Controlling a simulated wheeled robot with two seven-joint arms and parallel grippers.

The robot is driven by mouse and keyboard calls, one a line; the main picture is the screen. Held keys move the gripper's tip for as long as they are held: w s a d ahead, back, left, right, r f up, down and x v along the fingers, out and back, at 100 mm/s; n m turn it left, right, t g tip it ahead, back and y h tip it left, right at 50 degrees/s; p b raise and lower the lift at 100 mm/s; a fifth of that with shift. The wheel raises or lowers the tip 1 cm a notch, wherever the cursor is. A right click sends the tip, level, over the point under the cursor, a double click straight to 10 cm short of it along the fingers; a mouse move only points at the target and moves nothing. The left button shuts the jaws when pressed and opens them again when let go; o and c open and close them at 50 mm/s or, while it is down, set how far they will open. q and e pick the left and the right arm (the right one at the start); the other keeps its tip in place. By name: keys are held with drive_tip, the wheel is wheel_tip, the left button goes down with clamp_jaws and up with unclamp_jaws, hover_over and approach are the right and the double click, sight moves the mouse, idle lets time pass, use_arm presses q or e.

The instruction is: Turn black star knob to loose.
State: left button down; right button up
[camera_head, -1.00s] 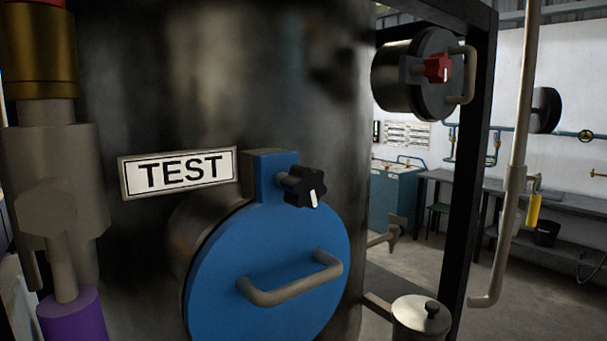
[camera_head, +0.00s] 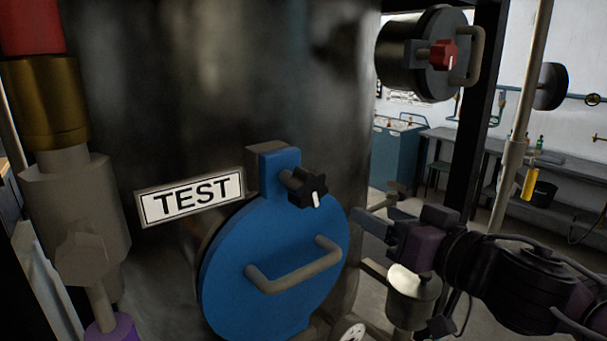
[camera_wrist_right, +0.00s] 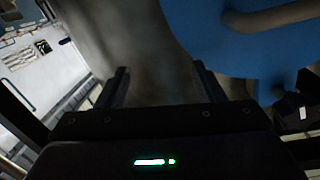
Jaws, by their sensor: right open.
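The black star knob (camera_head: 307,189) with a white pointer mark sits at the top of a round blue hatch (camera_head: 235,262), its mark pointing down. My right gripper (camera_head: 372,222) comes in from the right, below and to the right of the knob and apart from it. Its two fingers show spread and empty in the right wrist view (camera_wrist_right: 160,88). The blue hatch (camera_wrist_right: 235,45) fills the upper right there; a dark piece at the right edge may be the knob, but I cannot tell. My left gripper is not in view.
The hatch has a grey bar handle (camera_head: 295,268). A TEST plate (camera_head: 190,196) is on the dark vessel to its left. A red star knob (camera_head: 443,54) is on another hatch at upper right. A small lidded pot (camera_head: 412,295) stands below my right arm. Pipes stand at far left.

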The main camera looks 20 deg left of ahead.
sight(314, 189)
drive_tip(key=s+r+n, duration=0.1)
drive_tip(key=s+r, duration=0.2)
drive_tip(key=s, duration=0.2)
drive_tip(key=s+a+r+n+y+p, duration=0.1)
drive_tip(key=s+r, duration=0.1)
drive_tip(key=s, duration=0.2)
drive_tip(key=s+r+n+g, duration=0.1)
drive_tip(key=s+r+n, duration=0.1)
drive_tip(key=s, duration=0.3)
drive_tip(key=shift+s+a+r, duration=0.2)
drive_tip(key=shift+r, duration=0.25)
drive_tip(key=shift+s+a+r, duration=0.15)
drive_tip(key=shift+r, duration=0.25)
drive_tip(key=shift+s+a+y, duration=0.1)
drive_tip(key=shift+a+y, duration=0.1)
drive_tip(key=shift+y, duration=0.1)
drive_tip(key=x, duration=0.6)
drive_tip(key=shift+w+a+f, duration=0.1)
drive_tip(key=shift+w+a, duration=0.1)
drive_tip(key=shift+w, duration=0.15)
drive_tip(key=shift+w+a, duration=0.1)
drive_tip(key=shift+a, duration=0.25)
drive_tip(key=shift+w, duration=0.1)
drive_tip(key=c, duration=1)
